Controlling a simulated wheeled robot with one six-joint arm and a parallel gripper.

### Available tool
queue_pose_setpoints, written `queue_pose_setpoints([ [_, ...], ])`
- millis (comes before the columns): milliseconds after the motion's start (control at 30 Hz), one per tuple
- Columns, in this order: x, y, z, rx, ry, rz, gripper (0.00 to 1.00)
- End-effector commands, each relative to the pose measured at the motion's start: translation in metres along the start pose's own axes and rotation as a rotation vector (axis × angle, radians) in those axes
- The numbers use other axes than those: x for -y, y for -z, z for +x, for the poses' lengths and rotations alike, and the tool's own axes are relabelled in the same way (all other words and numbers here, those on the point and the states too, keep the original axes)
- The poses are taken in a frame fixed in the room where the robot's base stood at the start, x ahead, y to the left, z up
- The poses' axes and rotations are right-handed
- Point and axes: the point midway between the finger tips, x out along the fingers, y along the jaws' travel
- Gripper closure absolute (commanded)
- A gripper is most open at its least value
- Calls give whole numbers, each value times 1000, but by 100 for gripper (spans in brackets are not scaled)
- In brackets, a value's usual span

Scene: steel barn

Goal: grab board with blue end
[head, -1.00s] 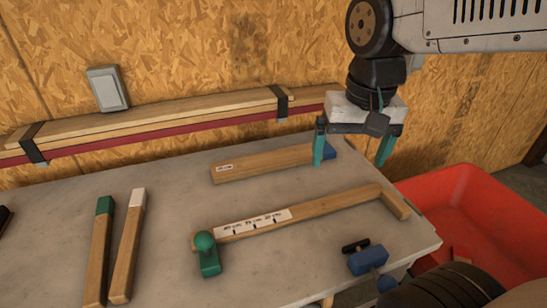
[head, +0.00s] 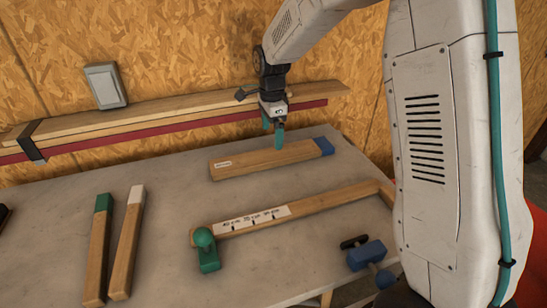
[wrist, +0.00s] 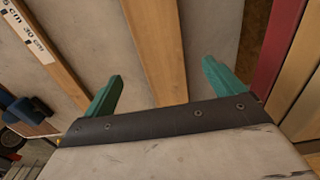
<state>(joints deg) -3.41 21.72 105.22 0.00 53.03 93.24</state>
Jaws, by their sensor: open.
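The board with the blue end (head: 262,160) lies flat at the back of the grey table, its blue end (head: 323,146) to the right and a small white label near its left end. My gripper (head: 273,135) is open and empty above the board's middle, its teal fingers pointing down. In the wrist view the board (wrist: 157,50) runs between the two spread fingers of my gripper (wrist: 160,88), with a finger on either side. Whether the fingertips reach down past the board's top I cannot tell.
A wooden gauge (head: 300,207) with a marked white strip lies in front of the board. A green knob clamp (head: 208,255) and a blue clamp (head: 367,254) sit nearby. Green-ended (head: 98,250) and white-ended (head: 127,243) boards lie left. Strapped planks (head: 190,112) line the wall.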

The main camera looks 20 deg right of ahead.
Motion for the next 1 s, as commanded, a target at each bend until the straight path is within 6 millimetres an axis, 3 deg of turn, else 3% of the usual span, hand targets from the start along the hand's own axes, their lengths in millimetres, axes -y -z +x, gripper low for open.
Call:
queue_pose_setpoints([
  [500, 1, 6, 67, 0, -4, 3, 6],
  [833, 1, 6, 75, 0, 0, 3, 6],
  [867, 1, 6, 75, 0, 0, 3, 9],
  [1000, 1, 6, 75, 0, 0, 3, 48],
])
